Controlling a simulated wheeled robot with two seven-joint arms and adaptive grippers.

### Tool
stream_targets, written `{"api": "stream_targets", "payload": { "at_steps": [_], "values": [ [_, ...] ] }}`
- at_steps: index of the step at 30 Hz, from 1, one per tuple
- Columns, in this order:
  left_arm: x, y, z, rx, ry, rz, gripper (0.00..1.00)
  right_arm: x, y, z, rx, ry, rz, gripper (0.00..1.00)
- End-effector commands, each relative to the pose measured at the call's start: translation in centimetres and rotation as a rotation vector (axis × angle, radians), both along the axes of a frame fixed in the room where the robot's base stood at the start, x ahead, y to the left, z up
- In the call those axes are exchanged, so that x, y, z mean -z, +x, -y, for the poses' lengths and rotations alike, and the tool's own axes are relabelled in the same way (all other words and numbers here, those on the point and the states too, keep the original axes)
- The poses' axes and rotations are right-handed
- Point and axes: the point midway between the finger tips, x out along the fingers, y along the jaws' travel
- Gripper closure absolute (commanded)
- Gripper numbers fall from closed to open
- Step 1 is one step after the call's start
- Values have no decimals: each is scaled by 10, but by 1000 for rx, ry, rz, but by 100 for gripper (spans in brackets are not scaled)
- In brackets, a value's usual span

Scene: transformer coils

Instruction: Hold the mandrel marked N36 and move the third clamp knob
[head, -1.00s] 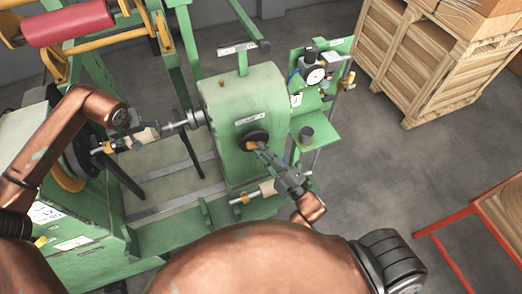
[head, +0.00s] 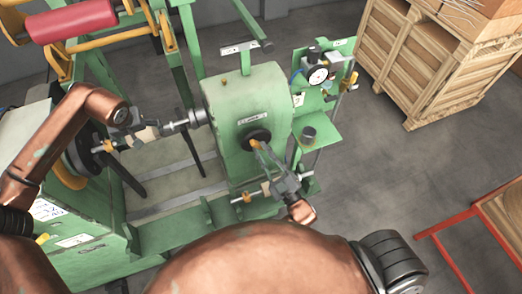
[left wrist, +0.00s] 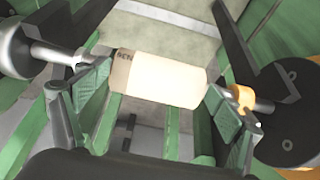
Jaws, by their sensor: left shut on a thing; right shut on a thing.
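The mandrel is a pale beige cylinder (left wrist: 165,82) with small dark lettering at its left end that I cannot read fully. It lies level between the two fingers of my left gripper (left wrist: 160,100), which is shut on it. In the head view, my left gripper (head: 135,130) holds the mandrel (head: 147,134) between the black disc and the grey spindle. My right gripper (head: 258,146) reaches up to a dark round clamp knob (head: 257,135) on the green housing and is shut at it. An orange piece shows by its fingertips, which partly hide the knob.
The green housing (head: 245,95) stands in the middle, with a gauge panel (head: 318,75) to its right. Floor between is clear.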

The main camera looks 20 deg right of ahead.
Motion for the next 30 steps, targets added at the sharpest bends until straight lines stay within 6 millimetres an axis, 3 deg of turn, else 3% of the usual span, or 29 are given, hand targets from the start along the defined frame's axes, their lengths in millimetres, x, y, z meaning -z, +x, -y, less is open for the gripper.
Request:
{"api": "stream_targets", "payload": {
  "at_steps": [1, 8, 30],
  "values": [
    [1, -2, 10, 15, -14, 0, 59, 4, 0, -4, -5, 39, -8, 100],
    [0, -2, 10, 15, -16, -1, 59, 6, 0, -6, -7, 132, -10, 100],
    [0, -3, 11, 17, -17, 1, 59, 8, 0, -6, -7, 129, -16, 100]
  ]
}}
